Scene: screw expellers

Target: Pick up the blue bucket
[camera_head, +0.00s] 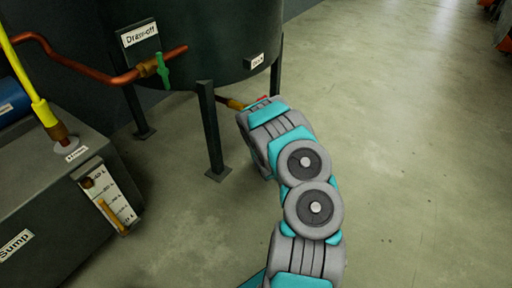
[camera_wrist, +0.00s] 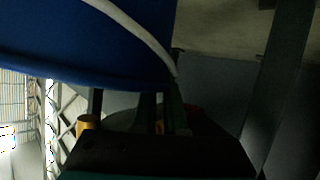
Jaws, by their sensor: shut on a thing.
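The blue bucket (camera_wrist: 75,45) fills the upper left of the wrist view, close to the camera. Its pale handle (camera_wrist: 135,30) curves down across the blue side towards my fingertips. My gripper (camera_wrist: 164,105) shows dark at the lower middle of the wrist view, its fingers reaching up to the bucket's edge near the handle's end. It is shut on the bucket, but the dim light hides whether it grips the rim or the handle. In the head view my arm reaches toward the tank's underside and hides the gripper; I cannot make out the bucket there.
A dark tank (camera_head: 205,45) on legs (camera_head: 211,130) stands close to my arm, with a green-handled draw-off valve (camera_head: 162,70). The sump box (camera_head: 60,190) with a gauge (camera_head: 108,198) is at left. Open floor (camera_head: 425,150) lies to the right.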

